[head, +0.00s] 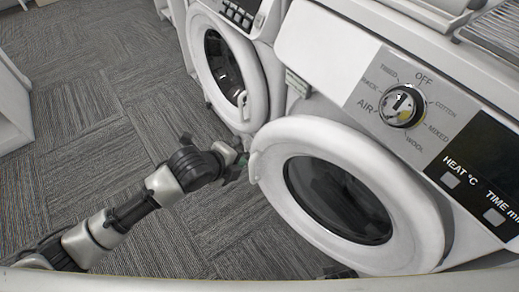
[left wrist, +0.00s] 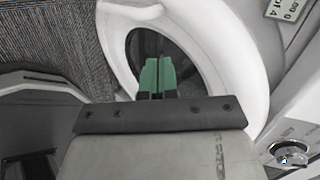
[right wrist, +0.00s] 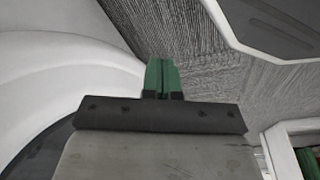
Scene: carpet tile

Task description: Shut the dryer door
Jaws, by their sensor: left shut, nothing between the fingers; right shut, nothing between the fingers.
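The dryer door (head: 409,206) is a white ring around dark glass, at the right of the head view. It stands a little off the dryer's front (head: 345,65), and its raised handle edge is at the left. My left gripper (head: 241,161) is shut and empty, just left of that handle edge; I cannot tell whether it touches. In the left wrist view, its green fingertips (left wrist: 157,75) show in front of a white door ring (left wrist: 255,70). My right gripper (right wrist: 162,74) is shut and empty over the carpet, beside a large white curved surface (right wrist: 75,65).
Another front-loading machine (head: 252,75) stands just left of the dryer. The dryer's dial (head: 402,107) is above the door. Grey carpet (head: 95,110) is open at the left. A white unit (head: 12,108) stands at the far left edge.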

